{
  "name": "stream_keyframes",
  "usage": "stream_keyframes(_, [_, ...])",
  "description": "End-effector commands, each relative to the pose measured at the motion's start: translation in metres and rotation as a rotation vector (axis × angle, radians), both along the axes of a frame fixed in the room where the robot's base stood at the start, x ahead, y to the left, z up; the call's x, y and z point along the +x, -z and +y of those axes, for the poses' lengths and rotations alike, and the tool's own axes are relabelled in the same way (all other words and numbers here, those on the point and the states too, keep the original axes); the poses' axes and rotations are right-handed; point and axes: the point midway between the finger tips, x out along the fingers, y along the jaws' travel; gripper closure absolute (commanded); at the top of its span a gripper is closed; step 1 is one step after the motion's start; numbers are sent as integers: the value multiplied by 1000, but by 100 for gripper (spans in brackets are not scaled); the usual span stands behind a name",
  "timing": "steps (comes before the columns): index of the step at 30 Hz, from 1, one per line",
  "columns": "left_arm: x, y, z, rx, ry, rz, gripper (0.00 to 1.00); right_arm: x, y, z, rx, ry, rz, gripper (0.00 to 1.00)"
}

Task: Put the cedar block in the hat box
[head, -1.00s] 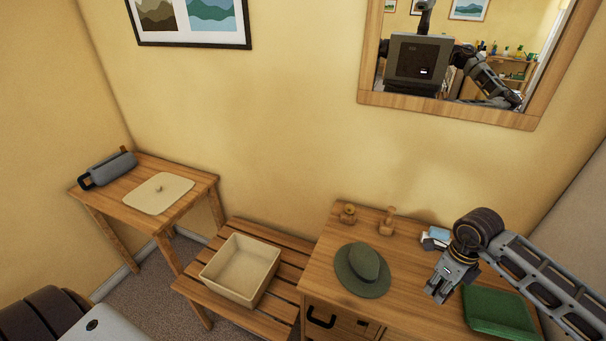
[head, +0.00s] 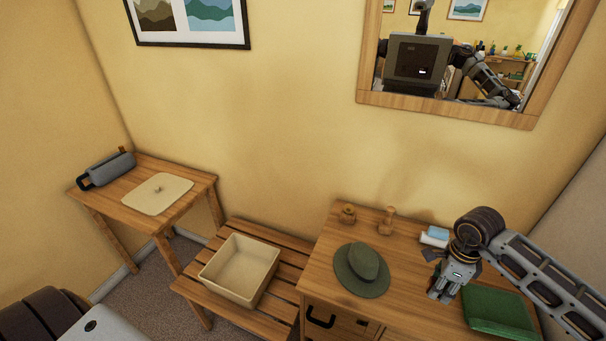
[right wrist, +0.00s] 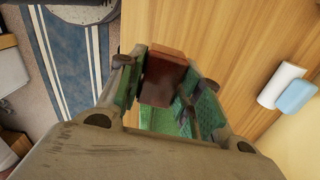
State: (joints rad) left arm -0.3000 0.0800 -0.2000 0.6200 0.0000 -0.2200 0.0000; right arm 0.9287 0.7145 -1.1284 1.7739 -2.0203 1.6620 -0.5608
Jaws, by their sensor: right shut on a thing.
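The cedar block (right wrist: 163,80) is a small reddish-brown block. In the right wrist view it sits between the fingers of my right gripper (head: 440,294), which is shut on it over the dresser top. In the head view the gripper hides the block, and I cannot tell whether it touches the dresser. The hat box (head: 232,291) is an open, empty cream box on the slatted bench, left of the dresser and well away from the gripper. My left gripper is out of view.
On the dresser (head: 402,314), a green hat (head: 362,269) lies between the right gripper and the box. A green folded item (head: 498,312) is right of the gripper. Small wooden items (head: 387,222) and a blue-and-white item (head: 435,236) stand behind. A grey roll (head: 107,170) is on the side table.

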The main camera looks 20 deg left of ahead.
Motion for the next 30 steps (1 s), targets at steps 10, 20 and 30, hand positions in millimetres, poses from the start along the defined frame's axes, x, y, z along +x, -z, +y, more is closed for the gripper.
stream_keyframes(10, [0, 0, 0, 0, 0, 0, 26, 0, -1, -1, 3, -177, 1, 88])
stream_keyframes(20, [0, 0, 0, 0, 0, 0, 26, 1, -2, -3, 7, -344, 1, 88])
stream_keyframes(30, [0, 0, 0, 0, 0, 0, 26, 1, -3, -4, 11, -517, 2, 88])
